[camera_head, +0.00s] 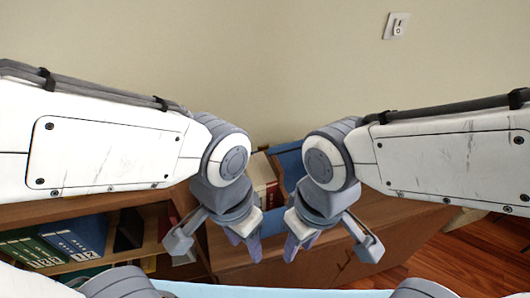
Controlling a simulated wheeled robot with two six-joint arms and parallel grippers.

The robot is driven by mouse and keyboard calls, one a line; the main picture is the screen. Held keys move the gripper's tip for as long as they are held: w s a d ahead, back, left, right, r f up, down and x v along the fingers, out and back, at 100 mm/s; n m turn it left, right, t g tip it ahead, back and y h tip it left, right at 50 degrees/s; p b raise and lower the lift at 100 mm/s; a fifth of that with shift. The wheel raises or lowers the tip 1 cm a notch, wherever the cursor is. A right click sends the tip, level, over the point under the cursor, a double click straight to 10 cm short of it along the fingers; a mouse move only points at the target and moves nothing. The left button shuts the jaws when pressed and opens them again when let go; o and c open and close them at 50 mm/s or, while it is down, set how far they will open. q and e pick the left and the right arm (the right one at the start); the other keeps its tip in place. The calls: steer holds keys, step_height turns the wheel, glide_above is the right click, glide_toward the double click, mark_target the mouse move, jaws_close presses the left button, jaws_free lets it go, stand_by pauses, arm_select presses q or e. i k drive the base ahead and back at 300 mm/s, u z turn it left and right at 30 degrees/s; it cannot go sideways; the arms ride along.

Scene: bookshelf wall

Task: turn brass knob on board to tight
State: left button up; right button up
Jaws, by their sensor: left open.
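I cannot make out a brass knob or its board in this view. My left gripper (245,243) points down in the middle of the picture, with its fingers apart and nothing seen between them.
A blue object (289,152) and some books (262,178) stand behind the grippers. Blue binders (75,238) and green ones fill a low shelf at the left. A wall switch (396,26) is at the upper right.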

mark_target(264, 148)
steer(key=k, duration=0.3)
steer(key=u, duration=0.85)
steer(key=i, duration=0.65)
steer(key=z, duration=1)
